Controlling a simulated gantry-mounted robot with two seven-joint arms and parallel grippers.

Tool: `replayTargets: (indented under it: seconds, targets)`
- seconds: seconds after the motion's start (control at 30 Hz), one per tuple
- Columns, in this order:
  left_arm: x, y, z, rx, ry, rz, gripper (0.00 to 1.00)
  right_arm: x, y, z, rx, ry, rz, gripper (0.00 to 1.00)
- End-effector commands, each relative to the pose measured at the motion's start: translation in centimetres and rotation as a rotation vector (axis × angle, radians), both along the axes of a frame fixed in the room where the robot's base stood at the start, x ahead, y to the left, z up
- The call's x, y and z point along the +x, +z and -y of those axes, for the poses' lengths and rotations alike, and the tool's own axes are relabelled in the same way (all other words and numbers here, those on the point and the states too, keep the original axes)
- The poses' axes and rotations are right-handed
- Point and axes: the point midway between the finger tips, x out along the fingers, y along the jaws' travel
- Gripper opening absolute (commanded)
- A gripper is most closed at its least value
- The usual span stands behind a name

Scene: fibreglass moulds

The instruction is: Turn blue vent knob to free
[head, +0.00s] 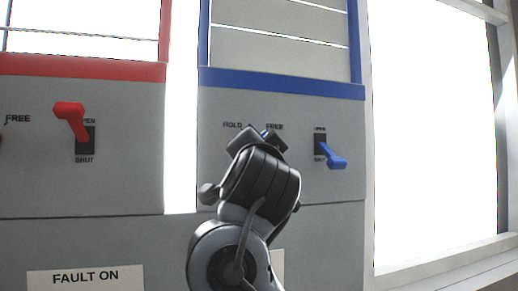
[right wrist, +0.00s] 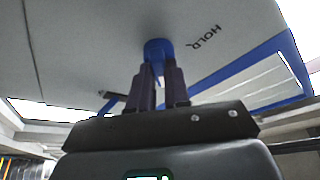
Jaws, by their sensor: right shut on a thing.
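The blue vent knob (right wrist: 157,48) sits on the grey panel, with the word HOLD beside it in the right wrist view. My right gripper (right wrist: 160,75) is shut on the knob, one finger on each side. In the head view my right gripper (head: 260,138) is at the panel with the blue trim, between the labels HOLD (head: 233,125) and FREE (head: 275,127). Most of the knob is hidden behind it there, so its pointing direction cannot be told. My left gripper is not in view.
A blue lever (head: 336,161) right of the knob points down towards SHUT. A red lever (head: 70,118) on the red-trimmed panel (head: 130,150) at left points up towards OPEN. A FAULT ON label (head: 85,278) is at lower left. A bright gap separates the two panels.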

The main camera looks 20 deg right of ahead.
Motion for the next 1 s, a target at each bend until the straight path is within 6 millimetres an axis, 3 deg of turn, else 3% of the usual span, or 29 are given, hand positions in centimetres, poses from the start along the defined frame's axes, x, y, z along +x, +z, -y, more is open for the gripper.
replayTargets:
  seconds: [0.47,0.5,0.63,1.0]
  targets:
    - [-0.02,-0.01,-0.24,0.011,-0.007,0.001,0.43,0.49,-0.48,0.22,0.016,-0.003,-0.013,0.00]
    - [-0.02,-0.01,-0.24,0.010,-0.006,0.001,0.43,0.49,-0.48,0.22,0.017,-0.003,-0.014,0.20]
    - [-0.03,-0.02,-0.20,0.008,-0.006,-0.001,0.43,0.51,-0.51,0.27,0.017,-0.003,-0.014,0.40]
    - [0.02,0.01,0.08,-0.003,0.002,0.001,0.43,0.26,-0.25,0.21,0.016,-0.003,-0.006,0.43]
